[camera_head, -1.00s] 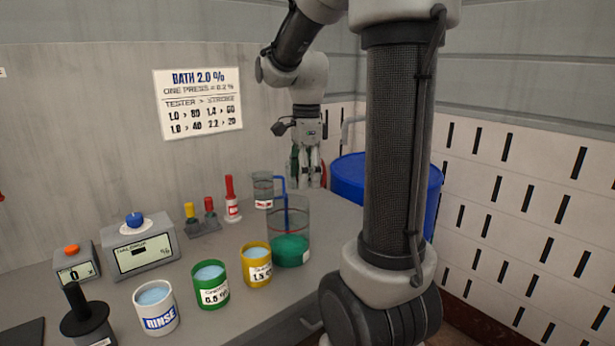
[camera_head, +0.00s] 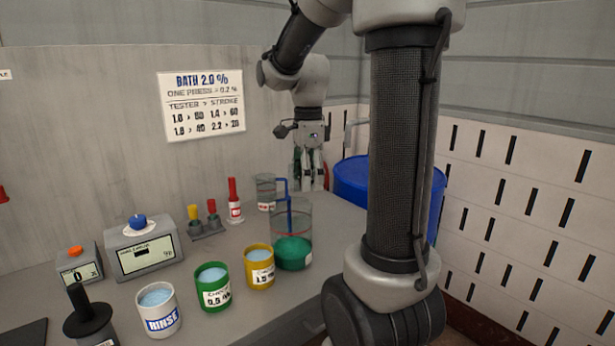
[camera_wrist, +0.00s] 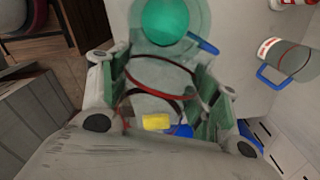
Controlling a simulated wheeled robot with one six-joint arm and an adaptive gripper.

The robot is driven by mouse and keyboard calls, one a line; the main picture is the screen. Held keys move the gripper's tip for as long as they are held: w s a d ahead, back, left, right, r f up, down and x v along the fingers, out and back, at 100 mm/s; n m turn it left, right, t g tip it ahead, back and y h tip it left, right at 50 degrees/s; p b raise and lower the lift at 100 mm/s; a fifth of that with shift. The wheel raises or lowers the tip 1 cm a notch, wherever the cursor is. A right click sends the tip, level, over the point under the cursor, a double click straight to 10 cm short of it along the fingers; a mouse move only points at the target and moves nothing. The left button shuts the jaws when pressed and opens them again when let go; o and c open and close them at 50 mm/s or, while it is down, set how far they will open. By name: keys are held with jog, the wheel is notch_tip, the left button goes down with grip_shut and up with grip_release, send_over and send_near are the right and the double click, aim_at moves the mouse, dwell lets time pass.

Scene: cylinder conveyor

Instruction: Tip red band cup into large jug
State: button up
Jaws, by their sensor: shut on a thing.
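My gripper (camera_head: 311,172) hangs behind the large jug (camera_head: 305,220) in the head view, with its fingers pointing down. In the wrist view the gripper (camera_wrist: 160,72) has its green-padded fingers on both sides of a clear cup with a red band (camera_wrist: 160,84), and is shut on it. The cup is barely visible in the head view, and I cannot tell its exact tilt. The large jug is clear and holds green liquid in its lower part. It also shows beyond the cup in the wrist view (camera_wrist: 168,20), with a blue handle beside it.
A smaller clear beaker (camera_head: 265,190) stands behind the jug. Yellow (camera_head: 259,268), green (camera_head: 212,288) and white rinse (camera_head: 157,310) pots line the front. A tester (camera_head: 143,247) stands at left. A blue drum (camera_head: 355,175) is behind my arm.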

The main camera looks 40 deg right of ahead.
jog(key=shift+d, duration=0.1)
jog(key=shift+s+d+f+t+y, duration=0.25)
jog(key=shift+d+t+y, duration=0.2)
jog(key=shift+y, duration=0.45)
jog(key=shift+f+t+y, duration=0.2)
jog(key=shift+t+y, duration=0.15)
jog(key=shift+y, duration=0.65)
jog(key=shift+d, duration=0.1)
jog(key=shift+s+d+f+t+y, duration=0.1)
jog(key=shift+d+f+t+y, duration=0.25)
jog(key=shift+y, duration=0.45)
jog(key=shift+f+t+y, duration=0.25)
jog(key=shift+f+y, duration=0.05)
jog(key=shift+y, duration=0.5)
jog(key=shift+a, duration=0.1)
jog(key=shift+y, duration=0.3)
